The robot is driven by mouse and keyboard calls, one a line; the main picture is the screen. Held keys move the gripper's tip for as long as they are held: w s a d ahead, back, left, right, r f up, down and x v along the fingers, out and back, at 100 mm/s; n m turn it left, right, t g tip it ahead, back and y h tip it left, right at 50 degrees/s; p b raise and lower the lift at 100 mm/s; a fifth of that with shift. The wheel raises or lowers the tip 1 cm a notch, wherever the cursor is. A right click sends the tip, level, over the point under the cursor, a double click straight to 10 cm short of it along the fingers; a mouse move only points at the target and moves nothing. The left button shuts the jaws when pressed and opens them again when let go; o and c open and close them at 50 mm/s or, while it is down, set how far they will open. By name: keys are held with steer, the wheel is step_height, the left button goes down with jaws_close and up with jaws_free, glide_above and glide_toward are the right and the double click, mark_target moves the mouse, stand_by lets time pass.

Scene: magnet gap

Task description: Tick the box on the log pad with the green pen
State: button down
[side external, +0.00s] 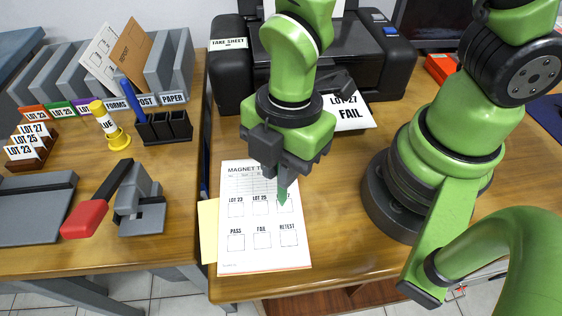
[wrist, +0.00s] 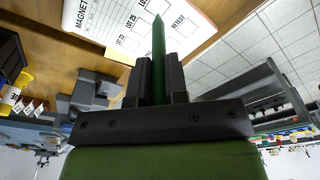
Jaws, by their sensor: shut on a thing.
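The log pad (side external: 235,258) lies on the wooden desk, with a row of LOT boxes and a lower row of PASS, FAIL and RETEST boxes. My gripper (side external: 284,172) is above the pad's right side, shut on the green pen (side external: 283,197). The pen points down, its tip near the upper right box and hiding part of that label. I cannot tell whether the tip touches the paper. In the wrist view the pen (wrist: 158,50) stands between my fingers (wrist: 160,82), with the pad (wrist: 115,22) beyond it. I see no clear tick in the boxes.
A black printer (side external: 350,62) stands behind, with a sheet marked LOT 27 FAIL (side external: 348,112) at its front. On the left desk are a yellow stamp (side external: 108,127), a pen holder (side external: 165,127), card racks and a red-handled device (side external: 115,205). A gap separates the desks.

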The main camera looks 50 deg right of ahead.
steer(key=shift+s+d+f, duration=0.1)
steer(key=shift+d, duration=0.65)
stand_by(0.9)
steer(key=shift+a+f, duration=0.15)
steer(key=shift+a, duration=0.65)
stand_by(1.1)
steer(key=shift+w, duration=0.2)
stand_by(0.3)
steer(key=w+d+r+m+t+h, duration=0.1)
steer(key=w+d+r+m, duration=0.35)
steer(key=d+m, duration=0.4)
steer(key=w+d+r+m, duration=0.4)
steer(key=w+d+m, duration=0.25)
steer(key=m, duration=0.25)
steer(key=s+a+f+g+h, duration=0.15)
steer(key=s+a, duration=0.25)
steer(key=a, duration=0.5)
steer(key=s+a+f+g+h, duration=0.1)
steer(key=s+a+f, duration=0.1)
steer(key=s+a, duration=0.45)
steer(key=shift+n+t, duration=0.25)
steer(key=shift+n, duration=0.1)
steer(key=shift+w+a+f, duration=0.25)
steer(key=shift+f, duration=0.55)
steer(key=shift+w+a+f, duration=0.3)
steer(key=shift+f, duration=0.55)
steer(key=shift+w+a+f, duration=0.25)
steer(key=shift+f, duration=0.55)
